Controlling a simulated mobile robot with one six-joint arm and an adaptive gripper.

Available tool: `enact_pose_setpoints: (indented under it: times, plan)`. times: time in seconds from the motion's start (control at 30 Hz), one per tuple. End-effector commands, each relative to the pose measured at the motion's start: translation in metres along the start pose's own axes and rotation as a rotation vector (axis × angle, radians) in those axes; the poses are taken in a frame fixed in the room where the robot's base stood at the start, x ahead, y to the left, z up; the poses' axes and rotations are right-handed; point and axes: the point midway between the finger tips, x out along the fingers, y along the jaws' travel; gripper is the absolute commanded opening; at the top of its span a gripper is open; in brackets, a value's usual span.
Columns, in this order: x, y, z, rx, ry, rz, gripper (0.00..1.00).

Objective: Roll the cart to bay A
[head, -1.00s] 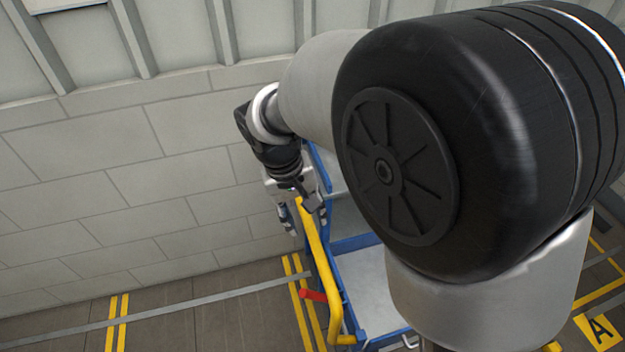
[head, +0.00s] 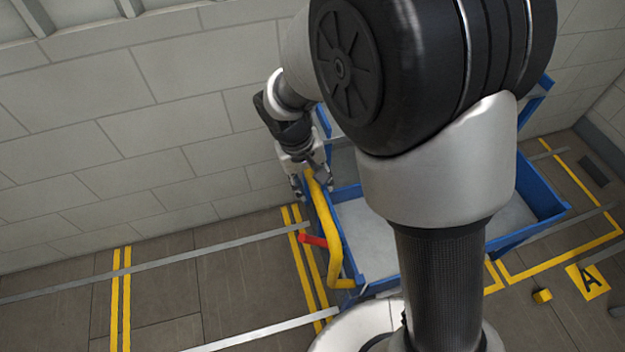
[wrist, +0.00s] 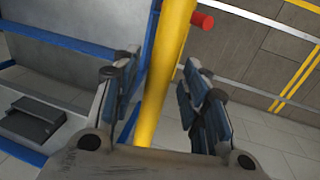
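The cart (head: 360,222) is blue with grey shelves and stands by the wall, partly hidden behind my arm. Its yellow handle (head: 324,222) rises at its left end, with a red lever (head: 313,240) on it. My gripper (head: 313,184) is at the top of the handle. In the wrist view the handle (wrist: 165,75) runs between the open fingers of my gripper (wrist: 162,85), with gaps showing on both sides. Bay A is marked by yellow floor lines (head: 560,262) and a yellow "A" plate (head: 588,281) to the right.
A grey block wall (head: 150,130) runs behind the cart. Double yellow lines (head: 121,290) and grey strips mark the floor at left, which is clear. A small yellow block (head: 542,296) lies near the bay's front line. A dark flat piece (head: 593,170) lies at the far right.

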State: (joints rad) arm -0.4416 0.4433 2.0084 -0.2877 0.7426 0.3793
Motion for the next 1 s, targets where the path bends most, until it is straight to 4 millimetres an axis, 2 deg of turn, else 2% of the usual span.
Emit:
enact_pose_setpoints:
  times: [0.07,0.57,1.0]
  plan:
    - [-0.0002,0.0000,0.0000,0.000,0.000,0.000,0.34]
    - [-0.0003,-0.0002,0.0000,0.000,0.000,0.000,0.01]
    - [-0.0002,0.0010,0.0000,0.000,0.000,0.000,0.00]
